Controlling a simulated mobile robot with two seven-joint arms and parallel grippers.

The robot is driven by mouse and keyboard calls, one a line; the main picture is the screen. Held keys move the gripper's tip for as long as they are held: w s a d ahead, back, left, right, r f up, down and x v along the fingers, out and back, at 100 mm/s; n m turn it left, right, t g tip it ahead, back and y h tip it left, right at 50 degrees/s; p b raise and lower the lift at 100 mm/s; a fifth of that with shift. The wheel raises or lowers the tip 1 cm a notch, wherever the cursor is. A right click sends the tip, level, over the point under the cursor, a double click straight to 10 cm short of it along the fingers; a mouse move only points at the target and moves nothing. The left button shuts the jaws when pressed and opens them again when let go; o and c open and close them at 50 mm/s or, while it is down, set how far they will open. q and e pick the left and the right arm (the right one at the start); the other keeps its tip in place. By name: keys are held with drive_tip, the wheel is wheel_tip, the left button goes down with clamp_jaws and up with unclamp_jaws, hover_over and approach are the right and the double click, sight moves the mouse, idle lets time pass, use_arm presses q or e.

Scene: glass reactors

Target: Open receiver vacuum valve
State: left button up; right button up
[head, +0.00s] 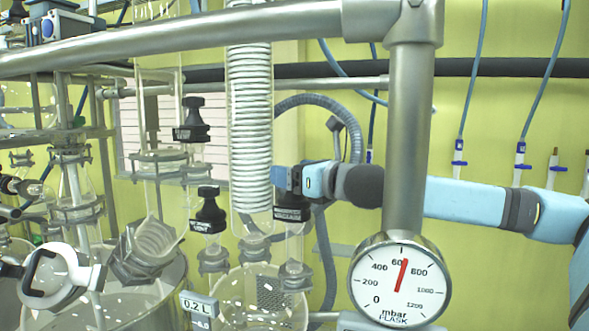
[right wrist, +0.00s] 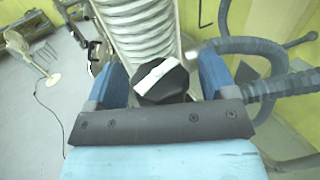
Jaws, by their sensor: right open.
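The valve is topped by a black knob with a white bar (right wrist: 160,80), seen in the right wrist view just in front of the glass coil column. My right gripper (right wrist: 163,82) is open, with one blue finger on each side of the knob and small gaps visible. In the head view my right gripper (head: 287,180) reaches in from the right, just above a black valve label (head: 291,214). The label's small text is only partly readable and seems to include "vacuum". The gripper hides the knob there. I do not see my left gripper.
The glass coil column (head: 250,120) stands close left of the gripper. A black valve labelled vent (head: 208,212) and another black valve (head: 191,120) are further left. A steel post and pressure gauge (head: 400,283) stand in front of my right arm. A grey hose (head: 335,115) curves behind.

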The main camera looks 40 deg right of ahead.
drive_tip(key=c, duration=0.7)
drive_tip(key=shift+c, duration=1.1)
use_arm(q)
drive_tip(key=shift+w+r, duration=0.2)
drive_tip(key=shift+r, duration=0.05)
drive_tip(key=shift+f, duration=0.1)
use_arm(e)
drive_tip(key=shift+y, duration=0.3)
